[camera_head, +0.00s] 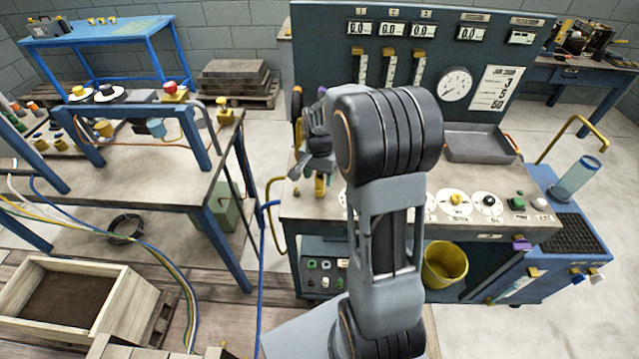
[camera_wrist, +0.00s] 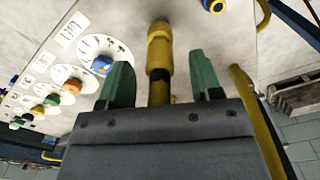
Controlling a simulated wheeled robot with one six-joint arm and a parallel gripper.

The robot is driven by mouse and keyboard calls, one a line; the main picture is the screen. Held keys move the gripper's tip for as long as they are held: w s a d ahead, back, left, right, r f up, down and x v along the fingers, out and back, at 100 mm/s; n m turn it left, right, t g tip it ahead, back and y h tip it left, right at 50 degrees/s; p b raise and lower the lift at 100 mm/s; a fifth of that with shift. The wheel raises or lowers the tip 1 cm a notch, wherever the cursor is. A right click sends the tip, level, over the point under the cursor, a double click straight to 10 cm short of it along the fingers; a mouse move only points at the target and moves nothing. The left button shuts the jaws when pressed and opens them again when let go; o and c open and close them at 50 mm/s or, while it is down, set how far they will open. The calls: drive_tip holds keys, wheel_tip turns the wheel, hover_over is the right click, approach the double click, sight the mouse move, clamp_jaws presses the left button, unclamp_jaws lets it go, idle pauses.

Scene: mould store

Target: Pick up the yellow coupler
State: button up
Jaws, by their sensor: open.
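The yellow coupler (camera_wrist: 159,52) is a ribbed yellow cylinder with a dark band near its lower end in the wrist view. It lies between the two green fingers of my gripper (camera_wrist: 160,72), with a visible gap on each side. The fingers are open and hold nothing. In the head view a small part of a yellow piece (camera_head: 320,185), likely the coupler, shows below my gripper (camera_head: 308,168) at the left end of the console top. My arm and gripper hide part of that area.
The console (camera_head: 310,207) has a tall gauge panel (camera_head: 335,70) behind and white dials with knobs on top. A yellow rail (camera_wrist: 258,125) runs close to the gripper's right side. A grey tray (camera_head: 480,145) sits at the console's right. A workbench (camera_head: 185,185) stands left.

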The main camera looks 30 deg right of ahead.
drive_tip(key=shift+f, duration=0.95)
drive_tip(key=shift+c, duration=0.3)
clamp_jaws()
